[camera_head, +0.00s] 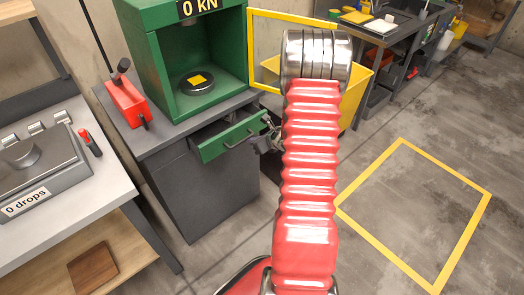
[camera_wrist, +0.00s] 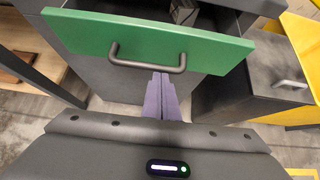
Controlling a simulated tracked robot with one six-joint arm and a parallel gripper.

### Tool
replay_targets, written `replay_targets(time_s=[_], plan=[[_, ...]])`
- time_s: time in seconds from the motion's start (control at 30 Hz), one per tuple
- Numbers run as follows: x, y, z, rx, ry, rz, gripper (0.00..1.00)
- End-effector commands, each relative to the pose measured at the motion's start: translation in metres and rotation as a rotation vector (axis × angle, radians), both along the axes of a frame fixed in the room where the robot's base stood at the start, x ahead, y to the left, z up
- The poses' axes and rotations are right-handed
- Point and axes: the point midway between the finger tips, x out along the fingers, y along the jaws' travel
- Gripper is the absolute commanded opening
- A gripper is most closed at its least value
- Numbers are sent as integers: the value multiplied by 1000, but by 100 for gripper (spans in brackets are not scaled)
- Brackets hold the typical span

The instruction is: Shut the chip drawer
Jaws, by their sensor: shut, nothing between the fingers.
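The chip drawer (camera_head: 232,137) has a green front with a dark bar handle and stands partly open from the dark grey cabinet (camera_head: 205,190) under the green press. In the wrist view its green front (camera_wrist: 215,47) fills the upper part, with the handle (camera_wrist: 148,62) near the middle. My gripper (camera_wrist: 162,80) is shut and empty, its purple fingertips just below the handle's right side; I cannot tell if they touch. In the head view my gripper (camera_head: 268,137) is at the drawer's right end, partly hidden by my red arm.
The green press (camera_head: 195,60) stands on the cabinet, with a yellow-framed guard door open to the right. A red hand pump (camera_head: 122,98) is beside it. A yellow bin (camera_head: 355,92) stands behind my arm. The floor to the right, with a yellow-marked rectangle, is clear.

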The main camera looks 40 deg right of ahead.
Motion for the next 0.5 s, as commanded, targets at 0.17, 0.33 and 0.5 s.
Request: replay_targets(time_s=[0.17, 0.33, 0.5], plan=[[48, -2, -1, 0, -1, 1, 0], [80, -5, 0, -1, -1, -2, 0], [99, -7, 0, 0, 0, -4, 0]])
